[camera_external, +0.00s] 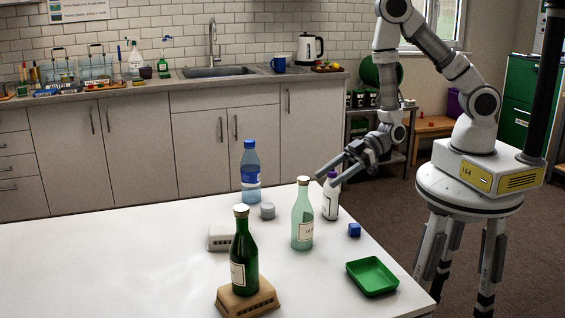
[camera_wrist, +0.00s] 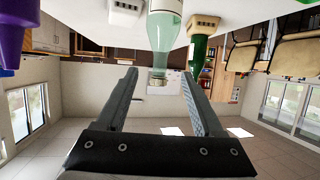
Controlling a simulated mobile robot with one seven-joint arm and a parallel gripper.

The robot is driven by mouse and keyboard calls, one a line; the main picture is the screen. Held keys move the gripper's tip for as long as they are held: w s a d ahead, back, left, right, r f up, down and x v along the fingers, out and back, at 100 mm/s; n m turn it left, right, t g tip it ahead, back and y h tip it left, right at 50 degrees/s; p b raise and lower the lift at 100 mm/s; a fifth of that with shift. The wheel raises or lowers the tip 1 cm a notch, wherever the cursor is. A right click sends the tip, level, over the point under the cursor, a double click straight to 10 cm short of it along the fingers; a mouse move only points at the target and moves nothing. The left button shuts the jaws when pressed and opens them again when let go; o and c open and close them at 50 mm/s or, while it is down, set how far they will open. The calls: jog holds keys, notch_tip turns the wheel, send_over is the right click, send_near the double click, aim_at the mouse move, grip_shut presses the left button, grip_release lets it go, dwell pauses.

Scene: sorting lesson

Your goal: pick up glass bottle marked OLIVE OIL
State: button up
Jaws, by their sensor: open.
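Two glass bottles with pale labels stand upright; I cannot read their lettering, so I cannot tell which is marked OLIVE OIL. The pale green glass bottle (camera_external: 302,222) stands on the white table. The dark green glass bottle (camera_external: 244,255) stands on a tan block (camera_external: 240,300). My gripper (camera_external: 326,181) is open and empty, close to the upper part of a white bottle with a purple cap (camera_external: 330,200). In the wrist view, the scene is upside down; the pale bottle (camera_wrist: 165,30) lines up between my fingers (camera_wrist: 160,80), and the dark bottle (camera_wrist: 198,48) is right of it.
A blue water bottle (camera_external: 251,175), a grey cylinder (camera_external: 267,211) and a white box (camera_external: 219,238) stand left of the pale bottle. The table's left side (camera_external: 90,265) is clear.

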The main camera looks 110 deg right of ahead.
aim_at(301, 197)
jog(key=b+x, duration=0.7)
jog(key=b, duration=0.3)
jog(key=shift+b, duration=0.4)
jog(key=b+x, duration=0.1)
jog(key=x, duration=0.4)
jog(key=shift+w+a+f, duration=0.1)
jog(key=shift+w+f, duration=0.15)
jog(key=shift+w, duration=0.1)
grip_shut()
dwell(0.9)
